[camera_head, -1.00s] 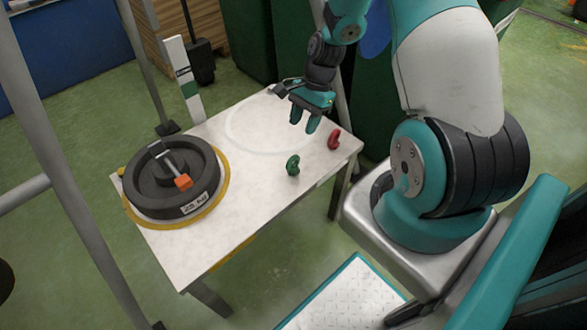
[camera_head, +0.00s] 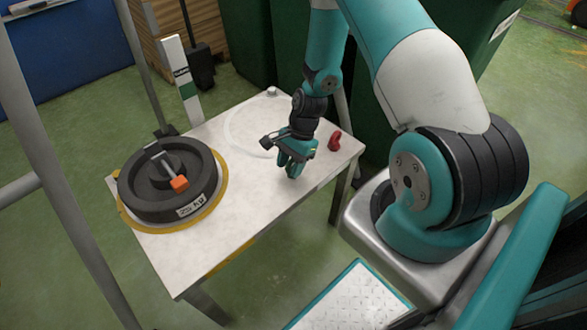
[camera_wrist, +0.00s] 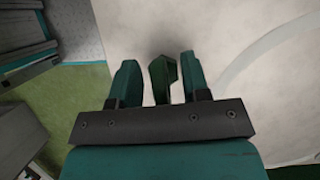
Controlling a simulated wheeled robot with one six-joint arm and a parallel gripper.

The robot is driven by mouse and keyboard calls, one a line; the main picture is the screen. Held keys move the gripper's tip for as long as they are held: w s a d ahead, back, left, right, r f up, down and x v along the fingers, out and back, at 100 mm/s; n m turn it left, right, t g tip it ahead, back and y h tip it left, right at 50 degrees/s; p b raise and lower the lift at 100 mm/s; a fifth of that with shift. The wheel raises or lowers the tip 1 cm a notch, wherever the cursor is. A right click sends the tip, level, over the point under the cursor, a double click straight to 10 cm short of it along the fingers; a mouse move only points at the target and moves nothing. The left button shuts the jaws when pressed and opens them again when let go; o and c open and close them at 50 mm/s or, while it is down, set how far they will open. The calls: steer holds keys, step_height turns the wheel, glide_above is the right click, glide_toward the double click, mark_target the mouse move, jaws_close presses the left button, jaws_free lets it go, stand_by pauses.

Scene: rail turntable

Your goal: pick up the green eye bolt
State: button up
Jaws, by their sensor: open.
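The green eye bolt (camera_wrist: 162,72) shows in the wrist view between the two teal fingers of my gripper (camera_wrist: 157,75), with a visible gap on each side and its lower part cut off by the gripper's dark bar. In the head view my gripper (camera_head: 292,168) is low over the white table, fingers pointing down and apart. The eye bolt is hidden behind the fingers there. My gripper is open and holds nothing.
A red eye bolt (camera_head: 335,141) lies close to the right of my gripper on the white table (camera_head: 240,190). A dark round weight (camera_head: 140,196) with an orange-tipped lever sits at the table's left. The table's middle is clear.

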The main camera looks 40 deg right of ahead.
jaws_close()
steer(key=shift+r, duration=0.1)
